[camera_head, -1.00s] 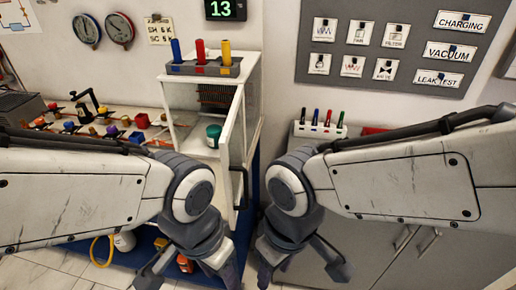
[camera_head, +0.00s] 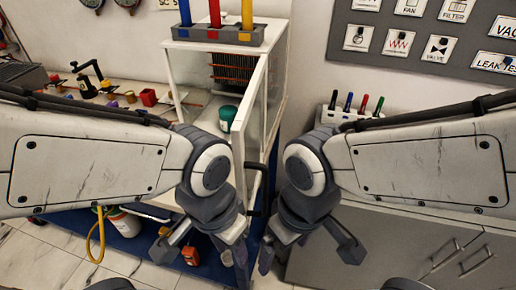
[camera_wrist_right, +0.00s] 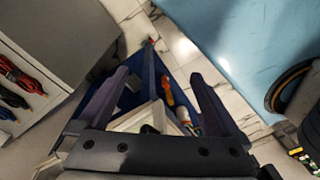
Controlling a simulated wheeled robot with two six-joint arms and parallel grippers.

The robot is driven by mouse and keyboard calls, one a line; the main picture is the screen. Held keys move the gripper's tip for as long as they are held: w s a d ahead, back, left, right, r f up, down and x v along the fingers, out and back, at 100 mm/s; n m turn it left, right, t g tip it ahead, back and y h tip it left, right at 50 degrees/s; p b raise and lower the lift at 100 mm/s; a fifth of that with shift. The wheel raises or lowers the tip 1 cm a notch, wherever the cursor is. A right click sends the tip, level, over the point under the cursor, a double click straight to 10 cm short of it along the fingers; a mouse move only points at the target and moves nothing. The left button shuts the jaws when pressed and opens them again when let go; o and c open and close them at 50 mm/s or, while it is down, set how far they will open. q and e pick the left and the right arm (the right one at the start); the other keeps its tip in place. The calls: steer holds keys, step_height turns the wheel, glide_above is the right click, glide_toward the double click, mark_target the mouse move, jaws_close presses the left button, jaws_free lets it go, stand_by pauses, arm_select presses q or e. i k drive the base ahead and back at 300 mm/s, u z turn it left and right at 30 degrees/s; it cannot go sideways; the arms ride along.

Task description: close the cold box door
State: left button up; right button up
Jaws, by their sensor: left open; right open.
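The cold box (camera_head: 190,62) is a white cabinet with a green-lidded jar (camera_head: 228,113) inside. Its glass-panelled door (camera_head: 243,108) stands open, swung out toward me, with a dark handle (camera_head: 259,188) on its right face. My left gripper (camera_head: 207,250) is open and empty, in front of the cabinet and left of the handle; my left wrist hides the lower part of the door. My right gripper (camera_head: 308,250) is open and empty, right of the handle and apart from it. In the right wrist view its two fingers (camera_wrist_right: 157,90) are spread, with a blue base below.
A rack with three coloured tubes (camera_head: 218,34) stands on top of the cold box. A bench with small parts (camera_head: 120,98) is at left. Grey cabinets (camera_head: 380,245) and a marker holder (camera_head: 330,116) are at right. An orange item (camera_head: 190,256) lies low near my left gripper.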

mark_target(256, 152)
steer(key=z, duration=0.8)
steer(key=k, duration=1)
steer(key=u, duration=0.8)
steer(key=i, duration=0.5)
steer(key=u, duration=0.05)
